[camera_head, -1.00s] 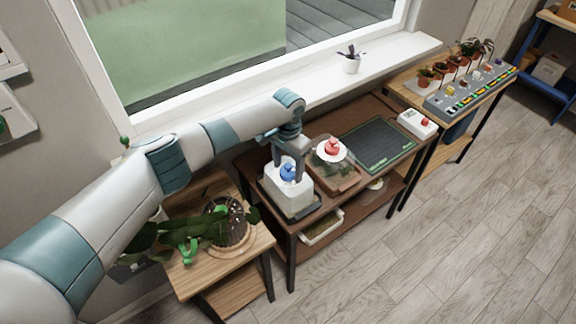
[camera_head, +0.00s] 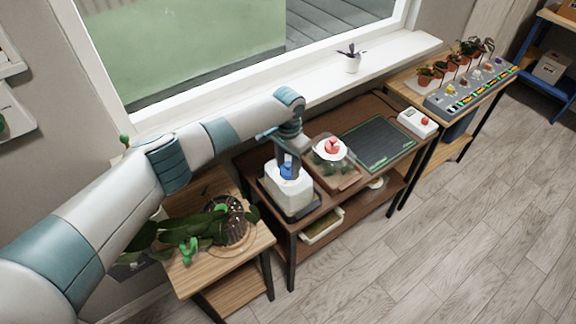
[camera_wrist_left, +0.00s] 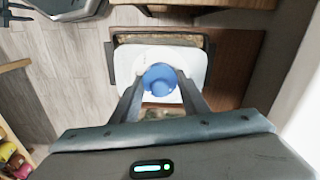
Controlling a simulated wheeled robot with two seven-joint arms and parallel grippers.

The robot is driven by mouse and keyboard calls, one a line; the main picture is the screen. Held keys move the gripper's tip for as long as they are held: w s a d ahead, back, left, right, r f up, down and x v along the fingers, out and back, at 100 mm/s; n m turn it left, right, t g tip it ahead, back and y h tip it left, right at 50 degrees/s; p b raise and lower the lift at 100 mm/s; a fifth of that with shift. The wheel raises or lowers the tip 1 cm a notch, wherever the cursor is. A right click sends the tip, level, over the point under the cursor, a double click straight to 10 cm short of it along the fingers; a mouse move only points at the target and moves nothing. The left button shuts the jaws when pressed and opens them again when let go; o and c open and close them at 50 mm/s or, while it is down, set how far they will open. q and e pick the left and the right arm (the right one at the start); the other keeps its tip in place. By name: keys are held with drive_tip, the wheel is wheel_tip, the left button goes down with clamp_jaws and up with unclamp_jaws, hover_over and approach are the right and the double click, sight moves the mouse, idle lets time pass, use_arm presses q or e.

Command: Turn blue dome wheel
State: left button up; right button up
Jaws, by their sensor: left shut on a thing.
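The blue dome wheel (camera_head: 290,171) sits on top of a white box-like dome (camera_head: 290,193) that stands in a dark tray on the brown table. My left gripper (camera_head: 287,168) reaches down from above and is shut on the blue wheel, partly hiding it. In the left wrist view the blue wheel (camera_wrist_left: 160,79) lies between the two fingers (camera_wrist_left: 160,90), with the white top (camera_wrist_left: 191,66) around it. My right gripper is not in view.
A clear dome with a red wheel (camera_head: 332,146) stands close to the right. Beyond it are a dark mat (camera_head: 377,144) and a white box with a red button (camera_head: 417,123). A leafy plant (camera_head: 205,225) is on the wooden stand at left. The window sill runs behind.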

use_arm(q)
drive_tip(key=shift+m, duration=0.6)
drive_tip(key=m+b, duration=0.1)
drive_tip(key=m, duration=0.2)
drive_tip(key=shift+f, duration=0.1)
drive_tip(key=m+b, duration=0.1)
drive_tip(key=m, duration=0.5)
drive_tip(key=shift+b, duration=0.3)
drive_tip(key=m+b, duration=0.1)
drive_tip(key=m, duration=0.4)
drive_tip(key=shift+m+b, duration=0.65)
drive_tip(key=shift+m, duration=1.55)
drive_tip(key=o, duration=1.1)
